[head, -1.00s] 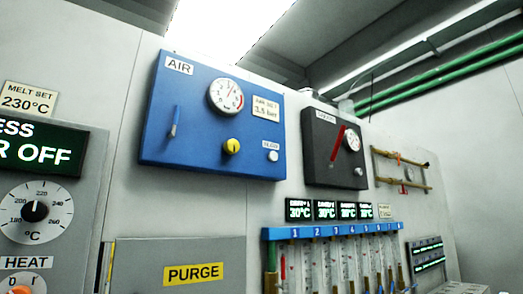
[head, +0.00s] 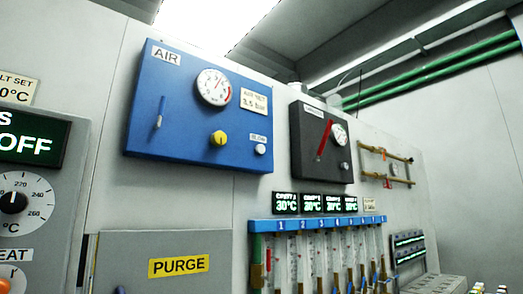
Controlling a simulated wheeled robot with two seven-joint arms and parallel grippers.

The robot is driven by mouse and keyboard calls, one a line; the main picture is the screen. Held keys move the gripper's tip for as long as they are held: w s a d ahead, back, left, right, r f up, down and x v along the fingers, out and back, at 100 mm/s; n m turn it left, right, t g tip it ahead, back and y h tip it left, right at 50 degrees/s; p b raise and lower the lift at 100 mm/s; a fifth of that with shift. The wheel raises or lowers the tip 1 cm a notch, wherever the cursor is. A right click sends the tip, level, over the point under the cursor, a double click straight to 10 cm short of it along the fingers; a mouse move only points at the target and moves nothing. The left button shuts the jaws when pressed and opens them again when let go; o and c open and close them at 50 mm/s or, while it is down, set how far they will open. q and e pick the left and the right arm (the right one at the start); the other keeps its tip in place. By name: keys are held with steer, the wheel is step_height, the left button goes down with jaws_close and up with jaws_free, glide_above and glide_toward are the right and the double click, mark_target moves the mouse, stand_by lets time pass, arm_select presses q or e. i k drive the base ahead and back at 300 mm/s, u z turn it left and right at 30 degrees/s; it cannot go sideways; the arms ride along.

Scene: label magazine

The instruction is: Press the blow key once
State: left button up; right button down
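The blow key is a small round white button (head: 261,149) at the lower right of the blue AIR panel (head: 180,125). A small label (head: 259,138) sits just above it. The same panel carries a round gauge (head: 214,87), a yellow knob (head: 218,138), a lever (head: 159,113) on the left and a set-value plate (head: 254,101). Neither of my grippers shows in the head view.
A dark panel (head: 322,145) with a red lever and gauge hangs to the right. Below are small temperature displays (head: 286,203) and a blue manifold (head: 262,226) with several tubes. A grey PURGE box (head: 215,248) is at the lower left.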

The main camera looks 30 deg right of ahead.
mark_target(260, 148)
steer(key=u, duration=0.05)
steer(key=k, duration=0.65)
steer(key=z, duration=0.75)
steer(key=i, duration=1.15)
steer(key=u, duration=0.3)
